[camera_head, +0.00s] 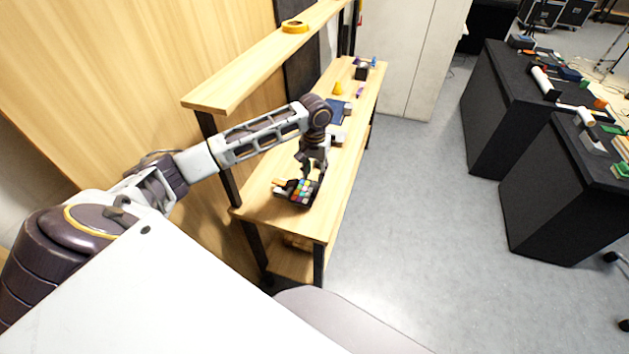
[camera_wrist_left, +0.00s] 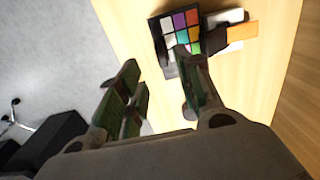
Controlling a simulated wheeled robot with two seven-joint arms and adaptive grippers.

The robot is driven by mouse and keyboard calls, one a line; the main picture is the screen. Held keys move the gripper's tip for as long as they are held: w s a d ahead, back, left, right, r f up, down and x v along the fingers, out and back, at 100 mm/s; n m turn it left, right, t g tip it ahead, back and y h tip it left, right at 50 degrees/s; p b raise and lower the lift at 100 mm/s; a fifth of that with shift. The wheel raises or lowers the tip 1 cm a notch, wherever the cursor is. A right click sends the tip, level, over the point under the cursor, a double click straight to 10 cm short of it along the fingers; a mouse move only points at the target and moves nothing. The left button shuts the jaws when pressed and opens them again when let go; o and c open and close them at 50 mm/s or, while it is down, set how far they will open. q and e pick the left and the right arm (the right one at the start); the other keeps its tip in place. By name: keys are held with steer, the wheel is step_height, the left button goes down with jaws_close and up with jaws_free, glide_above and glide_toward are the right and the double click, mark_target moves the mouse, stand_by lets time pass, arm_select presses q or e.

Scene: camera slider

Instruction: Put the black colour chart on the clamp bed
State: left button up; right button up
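The black colour chart (camera_head: 303,192), with its grid of coloured squares, is on the near end of the wooden shelf board. It also shows in the left wrist view (camera_wrist_left: 180,32), top centre, partly covered by one finger. My left gripper (camera_head: 313,170) is just above and beside the chart. In the wrist view its fingers (camera_wrist_left: 165,95) are apart with nothing held between them. A small dark piece with an orange block (camera_wrist_left: 241,32) and a white part lies against the chart; I cannot tell whether this is the clamp bed. My right gripper is not in view.
An upper shelf board with a yellow tape roll (camera_head: 295,27) runs above the working board (camera_head: 329,187). Further along the board are a blue-and-white item (camera_head: 338,112), a yellow piece (camera_head: 338,88) and a dark box (camera_head: 361,73). Black tables (camera_head: 545,190) stand right, across open floor.

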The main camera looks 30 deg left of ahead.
arm_select(q)
steer(key=shift+r, duration=1.7)
steer(key=shift+d+f, duration=0.1)
steer(key=shift+f, duration=0.05)
